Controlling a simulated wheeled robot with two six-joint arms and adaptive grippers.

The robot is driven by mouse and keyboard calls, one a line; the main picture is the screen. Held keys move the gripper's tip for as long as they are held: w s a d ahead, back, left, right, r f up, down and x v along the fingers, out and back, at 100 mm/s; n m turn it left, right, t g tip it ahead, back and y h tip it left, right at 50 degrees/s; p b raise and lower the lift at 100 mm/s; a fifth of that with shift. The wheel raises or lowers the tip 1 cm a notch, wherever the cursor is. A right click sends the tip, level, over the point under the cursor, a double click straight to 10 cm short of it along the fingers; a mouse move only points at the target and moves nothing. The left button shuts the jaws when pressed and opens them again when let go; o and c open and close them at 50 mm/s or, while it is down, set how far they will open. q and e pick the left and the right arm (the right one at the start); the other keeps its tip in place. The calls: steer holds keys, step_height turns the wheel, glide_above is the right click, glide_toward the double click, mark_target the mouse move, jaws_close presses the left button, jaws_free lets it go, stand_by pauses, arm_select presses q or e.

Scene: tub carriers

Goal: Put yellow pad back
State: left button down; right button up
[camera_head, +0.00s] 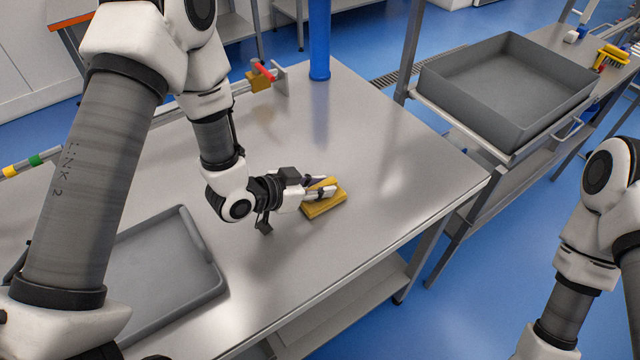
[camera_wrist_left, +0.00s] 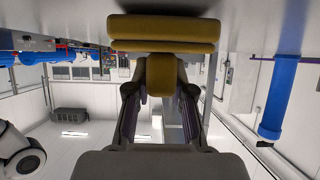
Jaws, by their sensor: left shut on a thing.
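The yellow pad (camera_head: 325,207) is at the middle of the steel table, at or just above its surface; I cannot tell if it touches. My left gripper (camera_head: 318,191) is shut on the pad's raised yellow grip. In the left wrist view, the fingers (camera_wrist_left: 160,105) close on that grip from both sides, and the pad's wide face (camera_wrist_left: 163,30) lies beyond the fingertips. My right arm shows at the right edge of the head view, but its gripper is out of the picture.
A grey shallow tray (camera_head: 165,265) lies at the table's front left. A bracket with a yellow block (camera_head: 258,81) and red part stands at the back edge, near a blue post (camera_head: 319,40). A deep grey tub (camera_head: 505,90) sits on a rack to the right. The table's right side is clear.

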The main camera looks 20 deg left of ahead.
arm_select(q)
steer(key=shift+f, duration=0.25)
steer(key=shift+s+r, duration=0.1)
steer(key=shift+s, duration=0.1)
steer(key=c, duration=1)
jaws_free()
steer(key=shift+w+f, duration=0.1)
steer(key=shift+f, duration=0.1)
steer(key=shift+s+a+r, duration=0.1)
steer(key=shift+s+r, duration=0.1)
steer(key=shift+r, duration=0.1)
steer(key=b+v, duration=0.1)
steer(key=v, duration=0.6)
steer(key=shift+s+a, duration=0.1)
